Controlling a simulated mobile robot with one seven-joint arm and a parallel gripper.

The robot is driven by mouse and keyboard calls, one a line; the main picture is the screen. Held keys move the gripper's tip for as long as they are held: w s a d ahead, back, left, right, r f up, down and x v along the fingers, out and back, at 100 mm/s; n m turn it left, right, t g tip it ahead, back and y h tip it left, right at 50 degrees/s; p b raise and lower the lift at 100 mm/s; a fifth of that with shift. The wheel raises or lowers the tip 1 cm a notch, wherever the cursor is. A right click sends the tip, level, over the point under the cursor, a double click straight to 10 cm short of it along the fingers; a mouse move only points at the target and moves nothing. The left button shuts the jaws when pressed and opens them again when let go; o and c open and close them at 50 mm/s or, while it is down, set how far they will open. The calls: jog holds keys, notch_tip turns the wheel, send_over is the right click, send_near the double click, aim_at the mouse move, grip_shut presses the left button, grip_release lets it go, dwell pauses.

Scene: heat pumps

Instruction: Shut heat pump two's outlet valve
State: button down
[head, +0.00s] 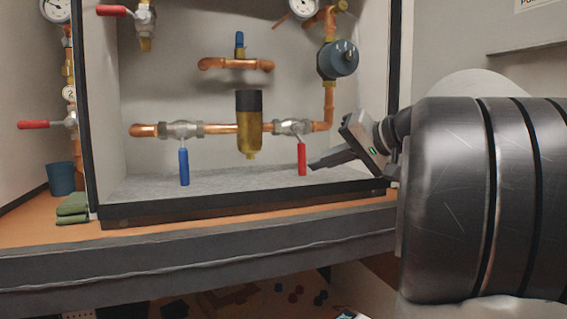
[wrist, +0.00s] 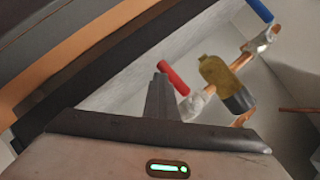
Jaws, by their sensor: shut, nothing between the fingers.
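A red lever (head: 302,158) hangs down from the right valve (head: 292,128) on the horizontal copper pipe, crosswise to that pipe. In the wrist view the red lever (wrist: 173,77) is just right of my fingertips. My gripper (head: 314,165) is shut and empty, reaching in from the right beside the lever's lower end; I cannot tell whether they touch. The gripper also shows in the wrist view (wrist: 160,80). A blue lever (head: 184,166) hangs from the left valve on the same pipe. A round tag reading 2 (head: 69,93) is on the far left pipe; no label shows by my gripper.
A brass filter (head: 249,125) sits between the two valves, and a blue-grey pump (head: 337,59) is above right. Another red lever (head: 33,125) points left outside the black-edged frame (head: 240,208). A blue cup (head: 61,178) stands at left.

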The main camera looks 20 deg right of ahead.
notch_tip(320, 180, up, 10)
jog(key=p, duration=0.2)
jog(key=shift+f+p, duration=0.25)
jog(key=shift+p, duration=0.1)
